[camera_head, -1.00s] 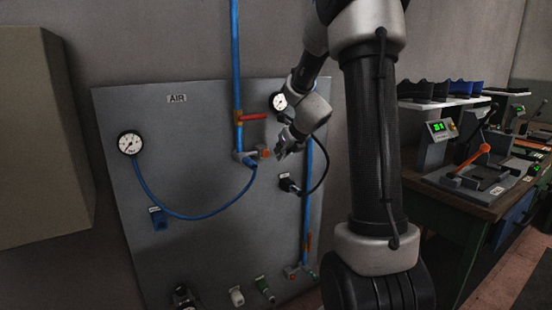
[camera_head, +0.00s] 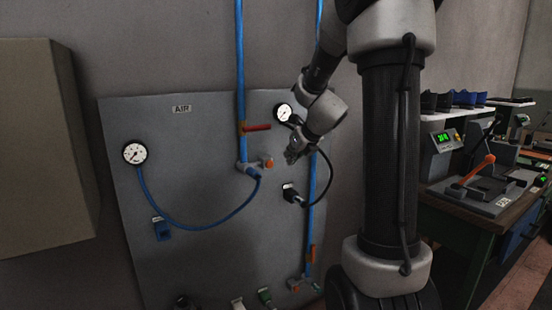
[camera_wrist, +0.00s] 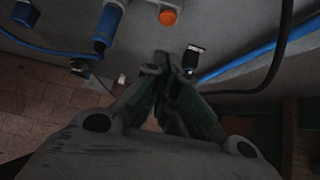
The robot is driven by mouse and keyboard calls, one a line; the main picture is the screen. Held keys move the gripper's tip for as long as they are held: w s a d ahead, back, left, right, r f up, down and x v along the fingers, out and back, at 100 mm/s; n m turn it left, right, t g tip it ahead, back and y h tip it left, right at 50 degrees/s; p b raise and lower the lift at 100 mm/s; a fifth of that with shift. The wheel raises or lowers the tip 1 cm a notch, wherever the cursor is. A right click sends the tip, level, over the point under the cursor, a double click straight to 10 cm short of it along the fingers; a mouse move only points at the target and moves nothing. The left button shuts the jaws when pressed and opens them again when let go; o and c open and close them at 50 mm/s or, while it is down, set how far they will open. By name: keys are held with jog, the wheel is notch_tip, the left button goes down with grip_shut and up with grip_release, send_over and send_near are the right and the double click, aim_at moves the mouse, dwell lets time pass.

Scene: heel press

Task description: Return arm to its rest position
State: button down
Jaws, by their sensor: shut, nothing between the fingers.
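My gripper (camera_head: 291,156) is in front of the grey air panel (camera_head: 205,245), to the right of the pipe fitting with the orange button (camera_head: 268,163). It is shut and empty. In the wrist view my gripper's fingers (camera_wrist: 165,62) meet near the middle of the picture, with the orange button (camera_wrist: 168,17) beyond them. The fingers look clear of the panel and fittings. My arm fills the right middle of the head view and hides part of the panel's right side.
A red-handled valve (camera_head: 256,128) sits on the blue pipe. A blue hose (camera_head: 205,229) loops below it, and a black cable (camera_head: 328,180) hangs near my gripper. A tan box (camera_head: 45,150) is at left. The press (camera_head: 485,180) stands on a bench at right.

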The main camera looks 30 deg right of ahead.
jog(key=s+a+f+n+g+y, duration=0.1)
jog(key=s+a+f+n+g, duration=0.1)
jog(key=s+n, duration=0.5)
jog(key=s+a+f+n+g+y, duration=0.1)
jog(key=s+a+f+n+g, duration=0.15)
jog(key=n, duration=0.75)
jog(key=s+a+r+n, duration=0.2)
jog(key=s+n, duration=0.4)
jog(key=s, duration=0.1)
jog(key=s+a+r+n+h, duration=0.1)
jog(key=s+a+r+n, duration=0.1)
jog(key=s+n, duration=0.4)
jog(key=s+a+r+n+h, duration=0.1)
jog(key=s+a+r+n, duration=0.1)
jog(key=s+n, duration=0.4)
jog(key=shift+s+r+n, duration=0.3)
jog(key=shift+s+r, duration=0.1)
jog(key=shift+s, duration=1.15)
